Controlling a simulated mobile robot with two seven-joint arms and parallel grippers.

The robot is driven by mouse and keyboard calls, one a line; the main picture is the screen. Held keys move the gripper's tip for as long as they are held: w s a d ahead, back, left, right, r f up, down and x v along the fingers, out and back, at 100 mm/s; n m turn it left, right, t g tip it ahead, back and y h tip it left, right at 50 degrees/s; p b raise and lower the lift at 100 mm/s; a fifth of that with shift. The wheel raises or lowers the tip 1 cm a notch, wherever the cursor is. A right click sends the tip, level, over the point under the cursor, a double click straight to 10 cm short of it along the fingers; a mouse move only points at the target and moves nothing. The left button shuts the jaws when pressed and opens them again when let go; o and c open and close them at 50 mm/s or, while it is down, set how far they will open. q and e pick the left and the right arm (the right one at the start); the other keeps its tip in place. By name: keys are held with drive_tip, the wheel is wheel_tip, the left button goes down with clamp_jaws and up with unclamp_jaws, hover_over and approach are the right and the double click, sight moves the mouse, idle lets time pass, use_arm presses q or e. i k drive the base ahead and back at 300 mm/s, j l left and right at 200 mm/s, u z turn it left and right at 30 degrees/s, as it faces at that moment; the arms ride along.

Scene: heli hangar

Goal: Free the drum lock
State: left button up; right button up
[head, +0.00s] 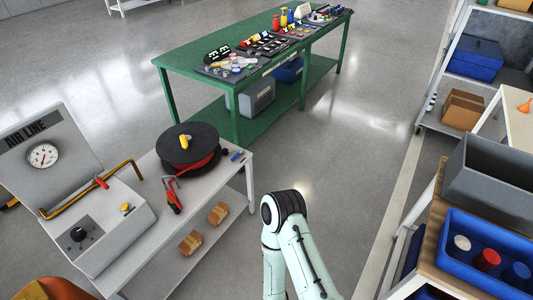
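A black drum (203,136) wound with red hose (196,166) stands on the near grey bench at the left. A yellow piece (184,142) sits at the middle of the drum's top; I cannot tell whether it is the lock, or its state. A red-handled part (173,199) with a bent metal end lies in front of the drum. Part of one of my arms rises at the bottom centre, right of the bench. Neither of my grippers shows.
The grey bench (150,270) holds an air line panel (88,150) with gauge, yellow pipe and red valve handle. Small blue (237,156) and dark pieces lie right of the drum. A green table (190,57) stands behind. A blue bin (460,250) is at right. Floor between is clear.

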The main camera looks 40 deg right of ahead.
sight(237, 156)
drive_tip(key=z, duration=1.2)
drive_tip(key=i+l+u, duration=0.15)
drive_tip(key=i, duration=0.4)
drive_tip(key=i+l+u, duration=0.15)
drive_tip(key=i+l, duration=0.3)
drive_tip(key=i+l+u, duration=0.15)
drive_tip(key=i+l, duration=0.25)
drive_tip(key=i, duration=0.2)
